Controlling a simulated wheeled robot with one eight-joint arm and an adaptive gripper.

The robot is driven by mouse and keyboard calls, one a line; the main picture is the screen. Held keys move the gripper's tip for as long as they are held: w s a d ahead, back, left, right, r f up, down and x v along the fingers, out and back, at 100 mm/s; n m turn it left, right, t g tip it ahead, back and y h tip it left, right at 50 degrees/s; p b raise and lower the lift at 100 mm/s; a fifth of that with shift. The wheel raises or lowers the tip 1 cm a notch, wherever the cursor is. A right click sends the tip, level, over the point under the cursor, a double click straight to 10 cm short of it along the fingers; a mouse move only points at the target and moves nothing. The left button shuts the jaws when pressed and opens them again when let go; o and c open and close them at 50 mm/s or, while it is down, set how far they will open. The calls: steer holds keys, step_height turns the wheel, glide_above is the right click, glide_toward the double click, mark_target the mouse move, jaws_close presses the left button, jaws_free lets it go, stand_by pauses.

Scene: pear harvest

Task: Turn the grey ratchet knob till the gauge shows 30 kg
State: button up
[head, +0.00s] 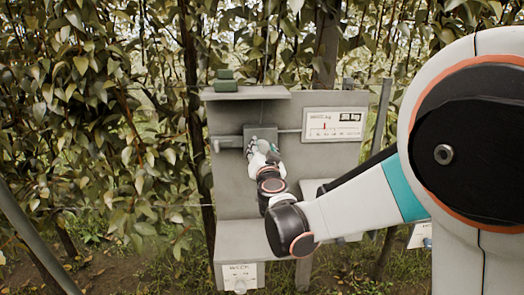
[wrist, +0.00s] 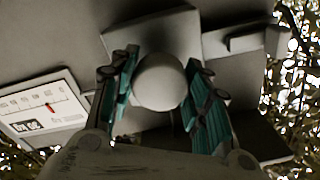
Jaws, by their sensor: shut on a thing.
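The grey ratchet knob (wrist: 160,82) is round and pale. In the wrist view it sits between the teal finger pads of my gripper (wrist: 158,68), which is shut on it. In the head view my gripper (head: 256,146) reaches the grey housing (head: 262,130) on the upright board, and the knob is largely hidden behind it. The gauge (head: 334,125) is a white panel right of the housing, with a red pointer left of the middle of its scale. The gauge also shows tilted in the wrist view (wrist: 42,110). Its small figures are too blurred to read surely.
A grey lever-like bar (head: 228,143) sticks out left of the housing. Leafy branches and trellis wires surround the board.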

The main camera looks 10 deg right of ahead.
steer(key=shift+n, duration=0.6)
steer(key=o, duration=1.1)
steer(key=shift+c, duration=0.2)
steer(key=s, duration=0.7)
steer(key=shift+s, duration=0.3)
steer(key=shift+a+f, duration=0.1)
